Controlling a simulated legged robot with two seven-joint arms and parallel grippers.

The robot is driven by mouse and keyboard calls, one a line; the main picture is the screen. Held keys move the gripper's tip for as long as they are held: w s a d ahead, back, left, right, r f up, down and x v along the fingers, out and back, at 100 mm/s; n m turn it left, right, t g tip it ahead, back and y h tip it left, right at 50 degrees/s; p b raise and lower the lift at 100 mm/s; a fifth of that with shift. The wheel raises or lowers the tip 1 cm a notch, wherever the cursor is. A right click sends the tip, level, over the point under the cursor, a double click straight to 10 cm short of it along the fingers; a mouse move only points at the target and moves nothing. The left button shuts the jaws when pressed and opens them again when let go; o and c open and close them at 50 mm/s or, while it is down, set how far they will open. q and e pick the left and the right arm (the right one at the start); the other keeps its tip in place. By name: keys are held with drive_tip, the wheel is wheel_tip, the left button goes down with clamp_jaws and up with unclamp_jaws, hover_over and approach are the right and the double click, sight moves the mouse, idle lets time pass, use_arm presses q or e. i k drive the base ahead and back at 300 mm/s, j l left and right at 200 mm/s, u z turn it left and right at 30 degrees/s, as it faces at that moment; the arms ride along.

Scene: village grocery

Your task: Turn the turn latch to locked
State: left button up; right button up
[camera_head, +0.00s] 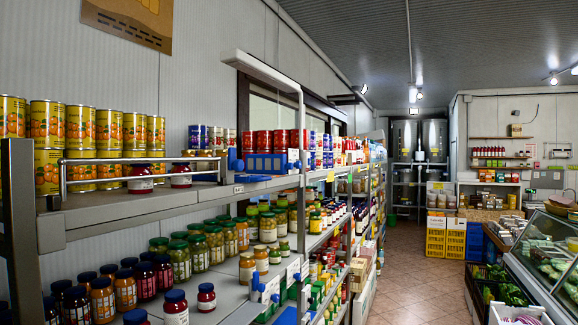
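I cannot make out a turn latch anywhere in the head view. Neither of my grippers nor my arms is in view. A long shelf rack (150,203) runs along the left wall from the near left into the distance. A dark-framed window or door (243,106) is set in the wall behind it, partly hidden by the goods. A metal rail (140,159) stands on the near upper shelf, with jars and yellow cans behind it.
Jars (176,307) crowd the lower shelves. A glass display counter (540,262) stands at the right. Yellow crates (445,237) and blue crates (474,241) stand farther back. The tiled aisle (412,270) between rack and counter is clear.

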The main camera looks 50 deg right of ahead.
sight(236, 164)
drive_tip(key=z, duration=1.2)
drive_tip(key=i+l, duration=0.5)
